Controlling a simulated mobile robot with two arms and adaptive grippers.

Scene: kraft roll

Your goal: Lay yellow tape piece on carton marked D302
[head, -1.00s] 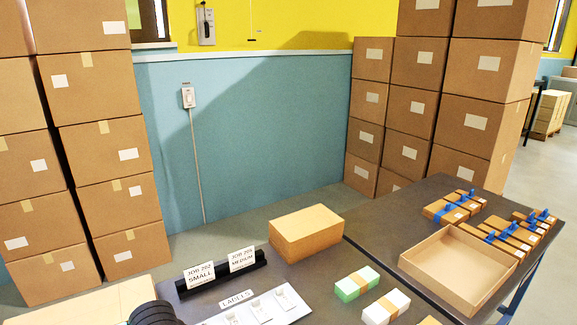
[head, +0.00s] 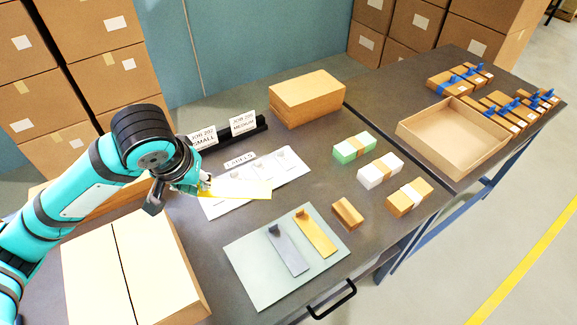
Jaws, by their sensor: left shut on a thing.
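My left gripper (head: 172,190) is shut on a flat pale-yellow strip, which looks like the yellow tape piece (head: 238,189). It holds the strip out to the right, in front of the labels sheet. A large closed carton (head: 140,262) with a seam along its top is at the lower left, in front of and below the gripper. I see no readable D302 mark on it. The gripper's fingers are small and partly hidden by my wrist. My right gripper is not in view.
A grey-green mat (head: 252,285) holds a grey strip (head: 289,251) and a yellow strip (head: 318,234). Behind are a labels sheet (head: 219,207), two job signs and a brown carton stack (head: 305,97). Small banded stacks and an open tray (head: 410,137) are right.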

